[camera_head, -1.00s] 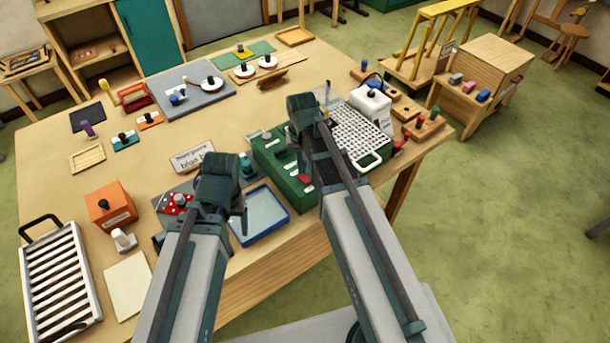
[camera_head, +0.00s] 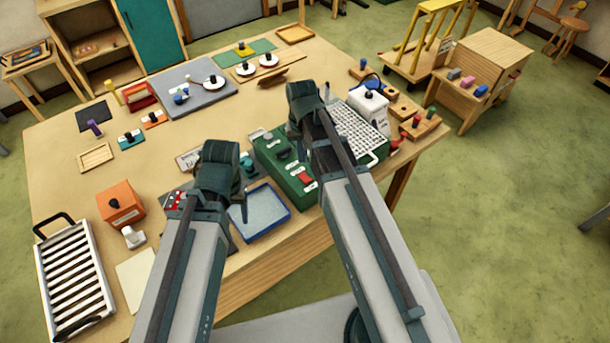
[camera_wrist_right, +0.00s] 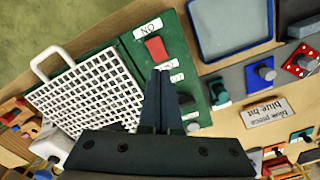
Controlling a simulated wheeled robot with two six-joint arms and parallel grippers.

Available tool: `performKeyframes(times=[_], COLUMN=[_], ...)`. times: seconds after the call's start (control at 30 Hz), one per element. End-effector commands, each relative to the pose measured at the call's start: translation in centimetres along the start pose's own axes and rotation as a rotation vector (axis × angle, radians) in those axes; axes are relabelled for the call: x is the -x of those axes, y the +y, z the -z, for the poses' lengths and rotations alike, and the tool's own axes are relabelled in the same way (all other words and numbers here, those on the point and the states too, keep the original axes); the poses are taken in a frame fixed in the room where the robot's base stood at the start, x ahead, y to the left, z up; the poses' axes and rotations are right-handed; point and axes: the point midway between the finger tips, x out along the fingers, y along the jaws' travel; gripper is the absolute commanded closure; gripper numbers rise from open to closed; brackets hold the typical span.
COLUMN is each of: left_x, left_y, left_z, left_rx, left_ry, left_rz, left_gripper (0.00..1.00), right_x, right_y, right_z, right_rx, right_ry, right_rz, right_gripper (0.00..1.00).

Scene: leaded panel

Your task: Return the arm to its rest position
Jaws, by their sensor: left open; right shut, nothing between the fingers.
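My left gripper (camera_head: 241,194) hangs above the area left of the blue-rimmed tray (camera_head: 284,203), its jaws mostly hidden by its own wrist; it is open. My right wrist is over the green switch box (camera_head: 268,153) in the head view, its fingers mostly hidden there. In the right wrist view, the right gripper (camera_wrist_right: 161,75) is shut with nothing between its fingers. Its tips appear just below the red switch (camera_wrist_right: 156,48) beside the "ON" label. I cannot tell whether they touch the box. The red switch also shows in the head view (camera_head: 305,179).
A white grid rack (camera_head: 361,128) and a white container (camera_head: 369,108) stand right of the box. An orange box (camera_head: 121,203) and a slatted metal rack (camera_head: 73,279) are at the left. The table's middle left is fairly clear.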

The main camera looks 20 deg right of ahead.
Motion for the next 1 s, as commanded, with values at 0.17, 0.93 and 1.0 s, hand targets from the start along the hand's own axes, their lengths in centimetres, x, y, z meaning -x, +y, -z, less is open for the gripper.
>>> performKeyframes(times=[0.17,0.93,1.0], left_x=[-1.5,-10.8,-10.8], left_y=[0.1,1.0,1.0], left_z=[0.1,0.6,0.6], left_rx=[-0.001,-0.015,-0.015], left_ry=[0.000,0.000,0.000], left_rz=[0.000,0.003,0.003], left_gripper=[0.32,0.32,0.32], right_x=[-1.5,-10.8,-10.8], right_y=[-1.0,-7.8,-7.8], right_z=[-1.6,-16.0,-16.0], right_rx=[0.042,0.509,0.509], right_ry=[-0.003,-0.033,-0.033], right_rz=[-0.008,-0.109,-0.109], right_gripper=[1.00,1.00,1.00])
